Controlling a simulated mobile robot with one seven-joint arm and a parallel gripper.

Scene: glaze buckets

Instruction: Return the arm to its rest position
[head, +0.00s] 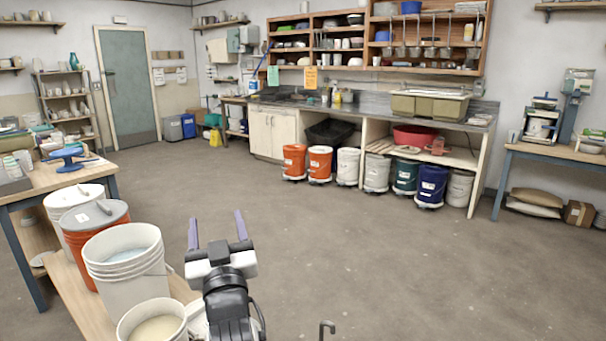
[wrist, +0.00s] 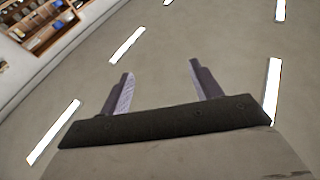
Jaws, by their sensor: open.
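My gripper (head: 217,228) is at the lower middle of the head view, in front of open floor. Its two purple fingers stand apart with nothing between them. In the wrist view the gripper (wrist: 164,92) is also open and empty. Behind the fingers there the wrist view shows the ceiling with bright light strips, and shelves at the upper left. My arm rises from the bottom edge of the head view, just right of the buckets.
A white bucket (head: 126,268), a bucket of cream glaze (head: 155,330) and a lidded orange bucket (head: 90,245) stand close left of my arm on a low wooden bench (head: 62,282). A worktable (head: 60,182) is at left. The floor (head: 370,260) ahead and right is clear.

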